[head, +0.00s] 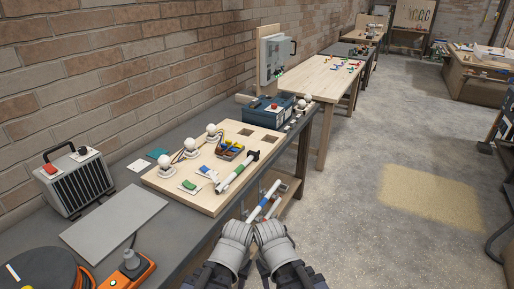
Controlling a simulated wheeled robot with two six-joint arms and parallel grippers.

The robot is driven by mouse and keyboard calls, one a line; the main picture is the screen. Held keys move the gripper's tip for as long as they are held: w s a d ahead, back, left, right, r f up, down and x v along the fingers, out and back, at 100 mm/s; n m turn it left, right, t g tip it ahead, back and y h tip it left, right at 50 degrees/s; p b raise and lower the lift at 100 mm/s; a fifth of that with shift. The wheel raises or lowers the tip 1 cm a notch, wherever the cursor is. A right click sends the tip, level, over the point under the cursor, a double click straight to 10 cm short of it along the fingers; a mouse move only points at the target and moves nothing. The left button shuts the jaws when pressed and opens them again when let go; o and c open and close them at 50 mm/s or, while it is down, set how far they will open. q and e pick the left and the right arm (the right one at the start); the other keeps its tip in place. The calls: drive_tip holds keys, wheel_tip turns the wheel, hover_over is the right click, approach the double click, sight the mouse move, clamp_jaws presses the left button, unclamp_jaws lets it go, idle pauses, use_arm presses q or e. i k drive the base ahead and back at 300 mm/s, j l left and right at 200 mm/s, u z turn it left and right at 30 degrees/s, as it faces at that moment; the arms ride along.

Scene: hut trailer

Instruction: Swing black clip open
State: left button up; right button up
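Small black clip-like pieces sit at the two ends of a white, green and blue tube on the wooden board (155,181). One black clip (253,156) is at the tube's far end and another (219,189) at its near end. I cannot tell whether either clip is open. My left gripper (238,232) and my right gripper (268,232) are side by side at the bottom centre, right of the bench edge and apart from the board. Their fingertips are too small and hidden to show whether they are open. A white rod with a blue band (264,201) shows just beyond them.
The board also carries several white bulbs (193,141) and a small bin (230,150). A grey heater (78,183), a flat grey panel (115,222) and an orange socket box (131,271) lie left. A blue toolbox (268,111) stands behind. The floor at right is clear.

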sight(258, 153)
drive_tip(key=l+u, duration=0.15)
drive_tip(key=u, duration=0.25)
drive_tip(key=i+l+u, duration=0.1)
drive_tip(key=u, duration=0.25)
drive_tip(key=l+u, duration=0.25)
drive_tip(key=u, duration=0.15)
drive_tip(key=l+u, duration=0.25)
drive_tip(key=l, duration=0.45)
drive_tip(key=l+u, duration=0.25)
drive_tip(key=l, duration=0.4)
drive_tip(key=k+l+u, duration=0.15)
drive_tip(key=l+u, duration=0.15)
drive_tip(key=l, duration=0.35)
drive_tip(key=k+l, duration=0.1)
drive_tip(key=l, duration=0.3)
drive_tip(key=k+l, duration=0.1)
drive_tip(key=l, duration=0.35)
drive_tip(key=k+l, duration=0.1)
drive_tip(key=l, duration=0.3)
drive_tip(key=k+l+u, duration=0.1)
drive_tip(key=l, duration=0.35)
drive_tip(key=k+l, duration=0.1)
drive_tip(key=l, duration=0.3)
drive_tip(key=k+l, duration=0.1)
drive_tip(key=l, duration=0.3)
